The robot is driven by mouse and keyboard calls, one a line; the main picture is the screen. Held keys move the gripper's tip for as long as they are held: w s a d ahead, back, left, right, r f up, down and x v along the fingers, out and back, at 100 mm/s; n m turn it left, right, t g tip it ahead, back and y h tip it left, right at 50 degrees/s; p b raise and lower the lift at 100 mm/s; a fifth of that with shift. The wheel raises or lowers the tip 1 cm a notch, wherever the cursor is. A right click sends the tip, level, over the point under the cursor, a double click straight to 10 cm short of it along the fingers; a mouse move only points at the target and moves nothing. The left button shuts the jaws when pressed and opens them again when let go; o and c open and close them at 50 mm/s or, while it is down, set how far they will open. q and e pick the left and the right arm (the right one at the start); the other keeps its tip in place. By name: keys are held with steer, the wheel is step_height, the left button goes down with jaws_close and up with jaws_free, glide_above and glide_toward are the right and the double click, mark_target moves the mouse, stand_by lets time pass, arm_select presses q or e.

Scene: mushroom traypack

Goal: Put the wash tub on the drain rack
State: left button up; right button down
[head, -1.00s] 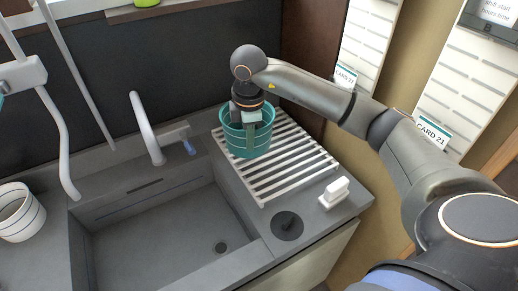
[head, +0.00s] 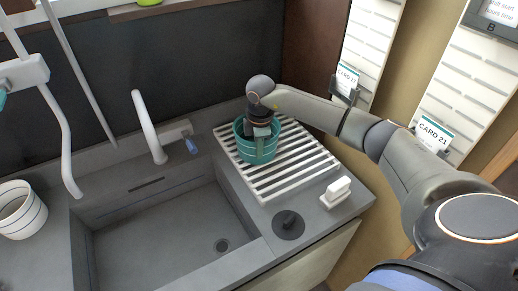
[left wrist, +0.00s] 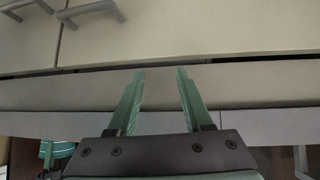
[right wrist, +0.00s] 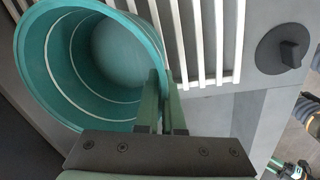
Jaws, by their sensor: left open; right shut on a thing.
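The wash tub is a teal bucket (head: 257,150) with pale rings, upright at the left part of the white slatted drain rack (head: 300,172). My right gripper (head: 262,138) points down into the tub and is shut on its wall. In the right wrist view the tub (right wrist: 40,70) shows its open mouth, with the fingers (right wrist: 160,95) pinching its rim beside the rack slats (right wrist: 233,40). The tub's base looks at or very near the slats; I cannot tell whether it touches. My left gripper (left wrist: 160,75) is open and empty before pale cabinet fronts.
The sink basin (head: 170,235) with its faucet (head: 148,125) lies left of the rack. A white brush or block (head: 336,191) and a dark round knob (head: 288,225) sit near the rack's front. A striped white cup (head: 20,210) stands far left.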

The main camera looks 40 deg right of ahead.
steer(key=c, duration=1.5)
jaws_free()
steer(key=shift+f, duration=0.15)
steer(key=o, duration=0.5)
steer(key=shift+c, duration=0.2)
step_height(320, 180, up, 12)
steer(key=s, duration=0.1)
steer(key=shift+a+r, duration=0.2)
steer(key=shift+a, duration=0.05)
steer(key=shift+s, duration=0.1)
